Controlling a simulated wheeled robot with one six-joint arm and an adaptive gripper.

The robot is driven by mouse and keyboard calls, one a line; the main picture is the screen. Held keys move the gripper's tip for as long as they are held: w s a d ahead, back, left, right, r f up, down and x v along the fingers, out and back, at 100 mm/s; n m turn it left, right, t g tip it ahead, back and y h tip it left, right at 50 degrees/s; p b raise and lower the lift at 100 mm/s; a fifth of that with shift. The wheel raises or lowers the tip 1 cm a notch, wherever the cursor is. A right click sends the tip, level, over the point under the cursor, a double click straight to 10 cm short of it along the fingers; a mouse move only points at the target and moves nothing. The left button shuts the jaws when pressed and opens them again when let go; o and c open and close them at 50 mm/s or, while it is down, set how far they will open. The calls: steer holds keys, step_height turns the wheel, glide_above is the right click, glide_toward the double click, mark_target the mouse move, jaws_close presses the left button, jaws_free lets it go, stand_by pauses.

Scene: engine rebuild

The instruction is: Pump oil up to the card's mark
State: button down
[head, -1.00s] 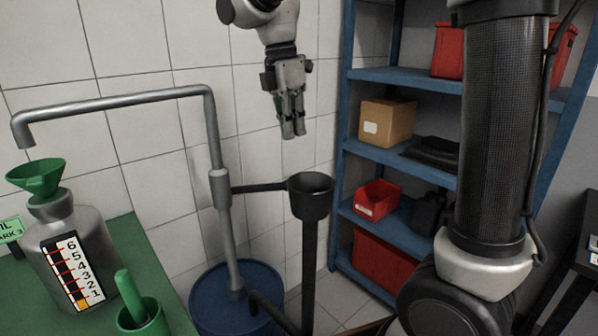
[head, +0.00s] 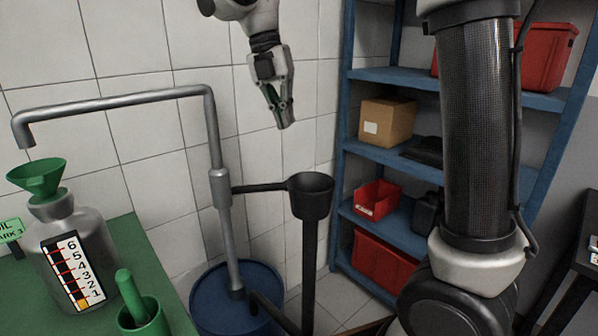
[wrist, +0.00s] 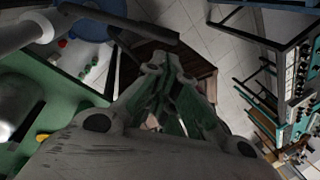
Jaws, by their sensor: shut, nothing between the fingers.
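My gripper (head: 284,122) is shut and empty, pointing down in the air above and left of the black cup (head: 312,196). A black bar joins the cup to the grey pump pipe (head: 220,187), which rises from the blue drum (head: 222,298). The pipe's spout (head: 24,138) hangs over a green funnel (head: 38,177) in the grey oil can (head: 52,228). The can's scale (head: 73,270) runs 1 to 6, with yellow only near 1. A green card (head: 10,229), cut off at the left edge, shows "IL" and "ARK 3". In the wrist view my closed fingers show too (wrist: 168,85).
A green bench (head: 125,240) carries the can and a green cup (head: 145,318) with a rod-like thing in it. A blue shelf (head: 400,150) with red bins and a cardboard box (head: 387,121) stands right. A tiled wall is behind.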

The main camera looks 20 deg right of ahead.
steer(key=x, duration=1.3)
steer(key=shift+f, duration=0.25)
steer(key=shift+s+d+f, duration=0.1)
steer(key=shift+s+d, duration=0.05)
step_height(320, 180, down, 11)
steer(key=s+d+t+y, duration=0.1)
steer(key=t+y, duration=0.1)
steer(key=y, duration=0.1)
steer(key=shift+s+d+f, duration=0.2)
steer(key=shift+s+d, duration=0.05)
steer(key=shift+d, duration=0.05)
